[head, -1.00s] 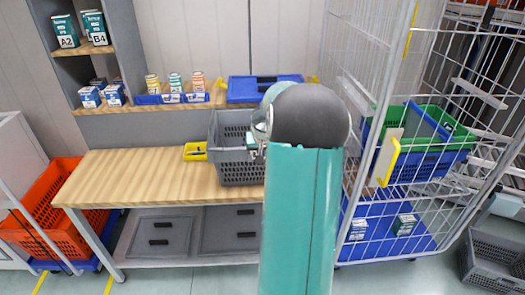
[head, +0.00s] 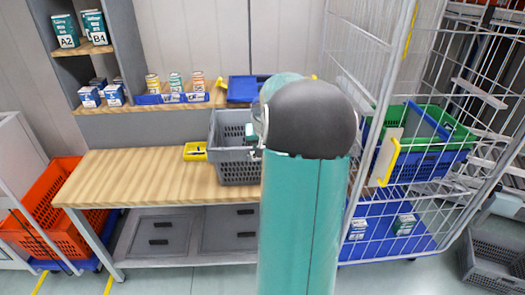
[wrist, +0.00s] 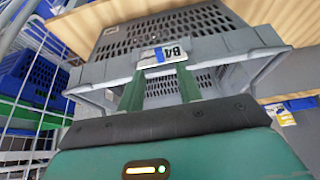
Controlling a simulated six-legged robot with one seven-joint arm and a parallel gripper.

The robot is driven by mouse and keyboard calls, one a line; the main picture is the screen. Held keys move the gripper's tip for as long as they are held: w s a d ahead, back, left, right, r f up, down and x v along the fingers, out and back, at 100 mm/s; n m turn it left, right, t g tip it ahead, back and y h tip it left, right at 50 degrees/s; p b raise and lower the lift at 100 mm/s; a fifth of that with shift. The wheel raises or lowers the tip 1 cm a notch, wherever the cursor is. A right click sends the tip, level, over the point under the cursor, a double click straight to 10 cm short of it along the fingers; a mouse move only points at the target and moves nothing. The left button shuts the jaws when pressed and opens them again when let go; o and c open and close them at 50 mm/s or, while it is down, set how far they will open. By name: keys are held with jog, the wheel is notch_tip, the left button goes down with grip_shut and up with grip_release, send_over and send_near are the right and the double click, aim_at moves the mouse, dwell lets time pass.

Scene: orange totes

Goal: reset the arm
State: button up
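My gripper (wrist: 161,82) has two green fingers that stand apart in the wrist view.
A wire cage trolley (head: 372,100) stands close on the right, with green and blue crates (head: 432,160). An orange tote (head: 35,225) is at left. The left bench top is clear.

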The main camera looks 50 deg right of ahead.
jog(key=v, duration=0.9)
jog(key=w+a+r+n+y, duration=0.1)
jog(key=a+r+n, duration=0.1)
jog(key=a, duration=1)
jog(key=w+a+r+n, duration=0.1)
jog(key=a+r+n, duration=0.1)
jog(key=a, duration=0.9)
jog(key=s+a+n+y, duration=0.1)
jog(key=s+a+n, duration=0.1)
jog(key=s+a, duration=0.2)
jog(key=s+a+f+n+t+y, duration=0.1)
jog(key=s+a, duration=0.3)
jog(key=a, duration=0.6)
jog(key=s+a+f+n+t+y, duration=0.1)
jog(key=s+a+n, duration=0.1)
jog(key=s+a, duration=0.2)
jog(key=a, duration=0.3)
jog(key=shift+n, duration=0.4)
